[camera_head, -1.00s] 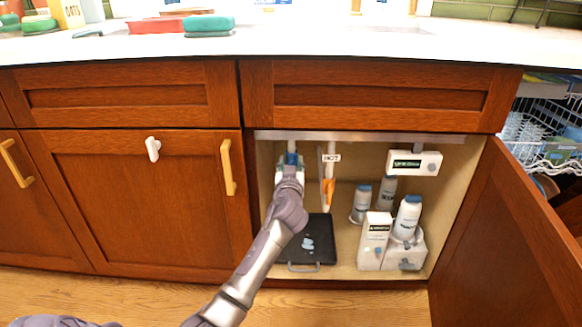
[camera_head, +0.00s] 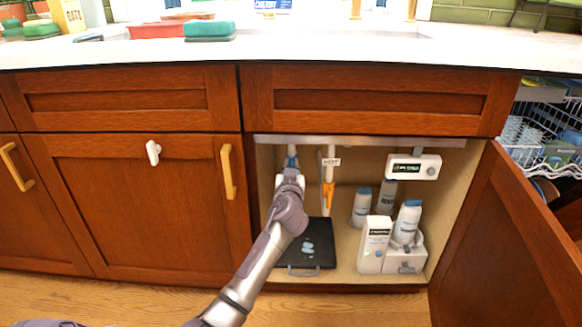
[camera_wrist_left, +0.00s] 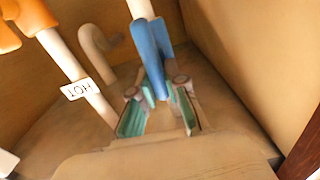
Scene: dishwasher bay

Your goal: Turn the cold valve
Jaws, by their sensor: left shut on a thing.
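The blue cold valve handle (camera_wrist_left: 150,58) sits on a white pipe in the left wrist view. It also shows in the head view (camera_head: 291,161) at the upper left of the open cabinet. My left gripper (camera_wrist_left: 158,106) is shut on the lower end of the blue handle, which lies between its two green-padded fingers. In the head view my left gripper (camera_head: 290,180) hides part of the handle. The orange hot valve (camera_head: 328,194) hangs to the right on its own pipe with a HOT tag (camera_head: 331,162). My right gripper is not in view.
A black tray (camera_head: 308,262) lies on the cabinet floor below my arm. White bottles (camera_head: 361,207) and boxes (camera_head: 374,245) stand to the right. A white display unit (camera_head: 414,167) hangs above them. The open cabinet door (camera_head: 500,240) bounds the right side.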

